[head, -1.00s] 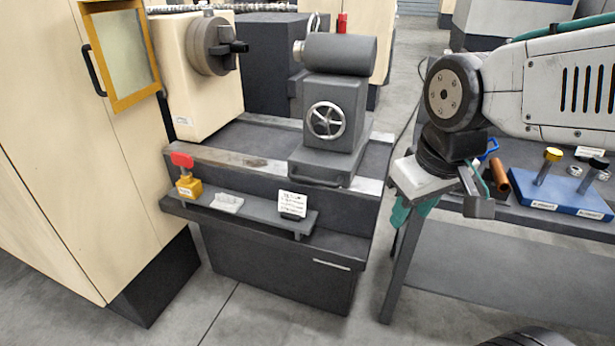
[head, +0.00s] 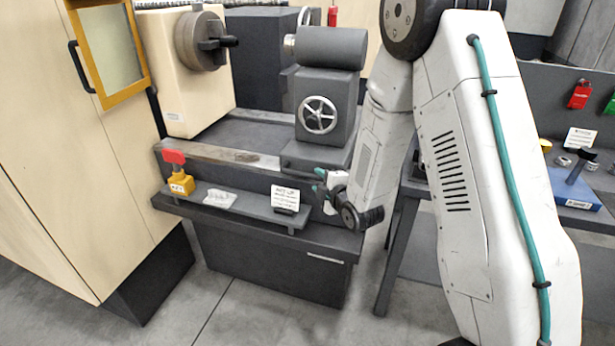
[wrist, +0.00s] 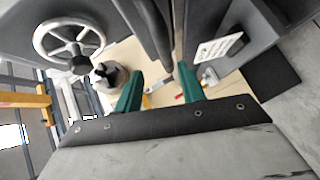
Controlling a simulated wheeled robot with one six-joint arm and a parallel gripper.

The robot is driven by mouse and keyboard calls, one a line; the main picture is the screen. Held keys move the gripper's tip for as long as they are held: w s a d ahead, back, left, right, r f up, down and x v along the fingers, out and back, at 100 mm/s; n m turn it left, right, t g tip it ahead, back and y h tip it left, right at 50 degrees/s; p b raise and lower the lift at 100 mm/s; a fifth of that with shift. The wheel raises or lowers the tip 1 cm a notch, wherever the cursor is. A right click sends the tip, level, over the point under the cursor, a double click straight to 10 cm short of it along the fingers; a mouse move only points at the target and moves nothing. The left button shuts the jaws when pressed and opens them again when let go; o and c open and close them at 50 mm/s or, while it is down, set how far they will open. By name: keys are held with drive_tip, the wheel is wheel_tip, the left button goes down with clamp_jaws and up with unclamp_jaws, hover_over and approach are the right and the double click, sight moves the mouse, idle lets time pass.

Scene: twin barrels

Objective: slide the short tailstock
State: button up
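The short grey tailstock (head: 340,120) stands upright at the right end of the lathe bed (head: 235,156). It has a round barrel on top and a spoked handwheel (head: 318,115) on its front; the handwheel also shows at upper left in the wrist view (wrist: 68,40). My gripper (head: 324,182) is low at the front of the tailstock's base, close to its front bar handle. In the wrist view its green fingers (wrist: 159,90) are apart. A dark bar (wrist: 150,28) lies ahead of the gap between them. Contact cannot be told; my arm partly hides the tailstock's right side.
The chuck (head: 203,40) on the cream headstock is at the left, with bare bed between. A front shelf holds a red-topped yellow block (head: 178,174) and a white card (head: 285,198), close left of my gripper. A bench with a blue tray (head: 575,188) stands right.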

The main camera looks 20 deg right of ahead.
sight(309, 177)
drive_tip(key=shift+w+a+f+n+t, duration=0.1)
drive_tip(key=shift+f+n+t, duration=0.15)
drive_tip(key=shift+f, duration=0.2)
drive_tip(key=shift+w+a+f+n+t, duration=0.1)
drive_tip(key=shift+f+n+t, duration=0.15)
drive_tip(key=shift+f, duration=0.15)
drive_tip(key=x, duration=0.7)
drive_tip(key=shift+w, duration=0.1)
clamp_jaws()
